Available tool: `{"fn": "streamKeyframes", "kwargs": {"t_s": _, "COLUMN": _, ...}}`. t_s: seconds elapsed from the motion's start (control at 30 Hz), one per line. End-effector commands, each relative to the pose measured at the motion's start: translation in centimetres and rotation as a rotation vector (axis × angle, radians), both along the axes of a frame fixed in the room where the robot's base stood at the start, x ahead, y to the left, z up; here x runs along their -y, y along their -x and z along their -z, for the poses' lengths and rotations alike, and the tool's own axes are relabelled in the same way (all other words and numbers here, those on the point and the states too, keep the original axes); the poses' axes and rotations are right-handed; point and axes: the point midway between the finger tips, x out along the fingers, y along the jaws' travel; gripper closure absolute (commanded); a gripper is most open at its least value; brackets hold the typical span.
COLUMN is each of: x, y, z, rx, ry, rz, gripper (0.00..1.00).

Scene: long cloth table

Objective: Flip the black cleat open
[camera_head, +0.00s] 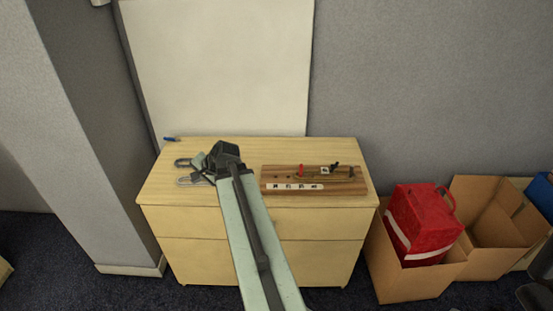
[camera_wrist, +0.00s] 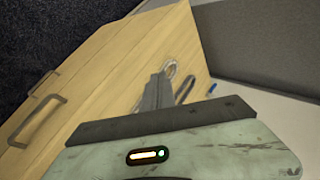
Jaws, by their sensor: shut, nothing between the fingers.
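A wooden board (camera_head: 315,188) lies on the right half of the cabinet top. A small black cleat (camera_head: 335,167) sits near its back right; at this size I cannot tell whether it is flipped open or shut. A red cleat (camera_head: 301,170) stands to its left on the same board. My gripper (camera_head: 196,164) is over the left part of the cabinet top, well left of the board and apart from it. It is shut and empty. In the wrist view my gripper (camera_wrist: 155,93) points toward the cabinet top; the board and cleats are not seen there.
A dark carabiner (camera_head: 182,162) and a silver one (camera_head: 188,181) lie close to my gripper. A blue marker (camera_head: 172,139) lies at the back left edge. A whiteboard (camera_head: 220,70) stands behind the cabinet (camera_head: 300,222). Cardboard boxes (camera_head: 405,282), one with a red bag (camera_head: 424,225), stand right.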

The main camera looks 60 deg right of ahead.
Motion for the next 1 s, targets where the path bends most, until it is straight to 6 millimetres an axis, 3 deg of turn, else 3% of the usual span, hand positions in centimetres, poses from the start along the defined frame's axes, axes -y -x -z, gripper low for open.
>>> {"fn": "streamKeyframes", "kwargs": {"t_s": 0.03, "x": -5.8, "y": -1.9, "z": 0.6, "rx": -0.032, "ry": 0.027, "rz": -0.120, "gripper": 1.00}}
{"fn": "streamKeyframes", "kwargs": {"t_s": 0.1, "x": -13.2, "y": -3.1, "z": 1.5, "rx": -0.089, "ry": 0.080, "rz": -0.294, "gripper": 1.00}}
{"fn": "streamKeyframes", "kwargs": {"t_s": 0.2, "x": -22.8, "y": -2.8, "z": 3.1, "rx": -0.178, "ry": 0.181, "rz": -0.552, "gripper": 1.00}}
{"fn": "streamKeyframes", "kwargs": {"t_s": 0.3, "x": -29.7, "y": -0.6, "z": 4.5, "rx": -0.279, "ry": 0.304, "rz": -0.806, "gripper": 1.00}}
{"fn": "streamKeyframes", "kwargs": {"t_s": 0.33, "x": -31.1, "y": 0.3, "z": 4.9, "rx": -0.314, "ry": 0.345, "rz": -0.880, "gripper": 1.00}}
{"fn": "streamKeyframes", "kwargs": {"t_s": 0.4, "x": -32.9, "y": 2.9, "z": 5.7, "rx": -0.413, "ry": 0.446, "rz": -1.056, "gripper": 1.00}}
{"fn": "streamKeyframes", "kwargs": {"t_s": 0.53, "x": -31.2, "y": 6.4, "z": 6.2, "rx": -0.558, "ry": 0.547, "rz": -1.264, "gripper": 1.00}}
{"fn": "streamKeyframes", "kwargs": {"t_s": 1.0, "x": -30.9, "y": 6.8, "z": 6.2, "rx": -0.571, "ry": 0.555, "rz": -1.302, "gripper": 1.00}}
